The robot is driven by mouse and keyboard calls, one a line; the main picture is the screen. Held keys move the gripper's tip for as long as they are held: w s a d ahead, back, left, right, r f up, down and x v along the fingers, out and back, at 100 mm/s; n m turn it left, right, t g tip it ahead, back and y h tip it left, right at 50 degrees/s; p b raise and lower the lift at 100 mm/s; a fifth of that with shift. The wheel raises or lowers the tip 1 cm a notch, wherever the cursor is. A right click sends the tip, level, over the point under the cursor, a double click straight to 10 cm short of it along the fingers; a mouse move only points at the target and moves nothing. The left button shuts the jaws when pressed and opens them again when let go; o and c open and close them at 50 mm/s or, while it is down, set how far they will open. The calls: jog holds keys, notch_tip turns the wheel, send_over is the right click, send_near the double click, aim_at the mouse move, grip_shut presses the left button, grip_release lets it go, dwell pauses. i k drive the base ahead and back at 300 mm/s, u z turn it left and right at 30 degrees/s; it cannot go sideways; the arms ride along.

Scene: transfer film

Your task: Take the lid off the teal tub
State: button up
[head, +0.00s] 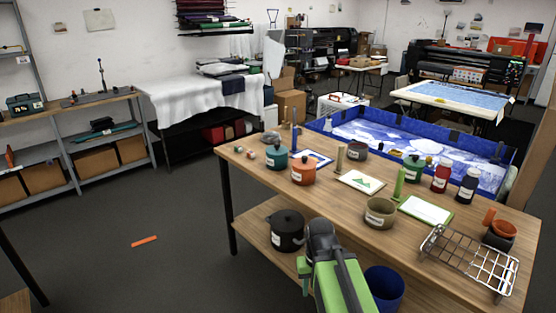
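The teal tub (277,158) stands near the left end of the wooden work table, with a pale label on its front. Its top looks covered by a lid with a small knob, but it is too small to see well. My arm, green and dark grey, rises from the bottom of the head view in front of the table. My gripper (321,230) seems to be its dark far end, near the table's front edge and well apart from the tub. Its fingers cannot be made out.
An orange lidded tub (303,173) stands just right of the teal tub. A green tub (413,169), an open olive bowl (380,212), bottles and a wire rack (469,262) stand farther right. A dark pot (286,232) sits on the lower shelf. Floor at left is mostly clear.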

aim_at(277, 149)
jog(key=u, duration=0.4)
jog(key=i, duration=1.3)
jog(key=u, duration=0.7)
jog(key=i, duration=1)
jog(key=u, duration=0.2)
